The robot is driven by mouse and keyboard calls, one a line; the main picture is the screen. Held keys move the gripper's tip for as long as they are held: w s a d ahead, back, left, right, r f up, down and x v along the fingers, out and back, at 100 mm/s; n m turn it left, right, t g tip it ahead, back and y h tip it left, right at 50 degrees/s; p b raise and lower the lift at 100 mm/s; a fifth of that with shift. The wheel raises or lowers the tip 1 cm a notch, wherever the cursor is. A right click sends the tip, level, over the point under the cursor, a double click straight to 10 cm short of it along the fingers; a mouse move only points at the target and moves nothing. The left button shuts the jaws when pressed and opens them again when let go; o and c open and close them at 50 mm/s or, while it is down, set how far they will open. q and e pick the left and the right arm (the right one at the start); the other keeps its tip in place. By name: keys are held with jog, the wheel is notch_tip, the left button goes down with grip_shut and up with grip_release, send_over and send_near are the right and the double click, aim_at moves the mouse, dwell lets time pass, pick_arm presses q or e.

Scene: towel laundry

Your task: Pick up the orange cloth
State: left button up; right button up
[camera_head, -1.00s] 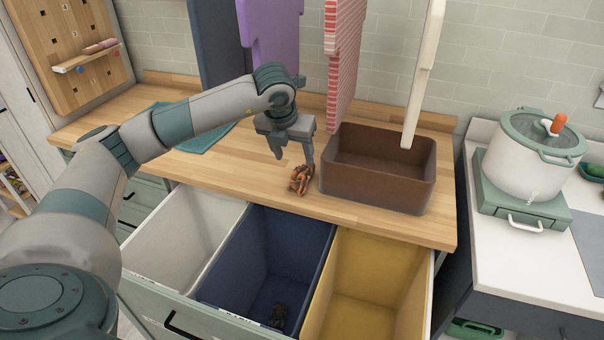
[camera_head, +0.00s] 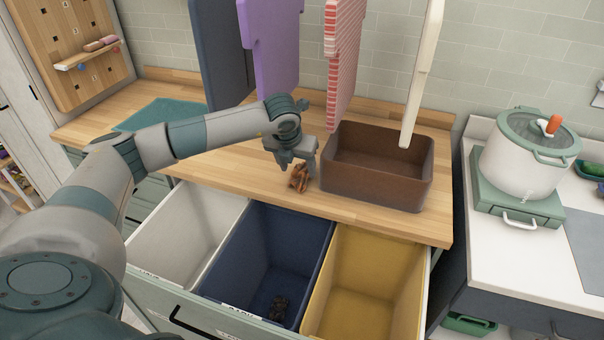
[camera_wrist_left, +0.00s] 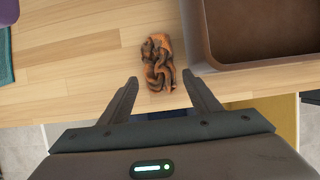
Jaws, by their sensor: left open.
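The orange cloth (camera_head: 298,178) is a small crumpled bundle with dark patches. It lies on the wooden counter just left of the brown bin, and also shows in the left wrist view (camera_wrist_left: 158,62). My left gripper (camera_head: 297,172) is right at the cloth in the head view and partly hides behind its own wrist. In the left wrist view its two fingers (camera_wrist_left: 161,92) are spread apart and empty, with the cloth just beyond the fingertips, between their lines. My right gripper is not in view.
The brown bin (camera_head: 340,190) stands close to the right of the cloth. Below the counter edge is an open drawer with white (camera_head: 165,245), blue (camera_head: 238,262) and yellow (camera_head: 405,275) compartments; a dark crumpled item (camera_head: 278,307) lies in the blue one. Towels hang above, including a red striped one (camera_head: 343,60).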

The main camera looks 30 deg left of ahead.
aim_at(298, 174)
pick_arm(q)
jog(key=shift+w+a+f+p, duration=0.15)
jog(key=shift+f+p, duration=0.5)
jog(key=shift+p+x, duration=0.5)
jog(key=shift+x, duration=0.55)
jog(key=shift+w+f, duration=0.15)
jog(key=shift+f, duration=0.4)
jog(key=c, duration=0.8)
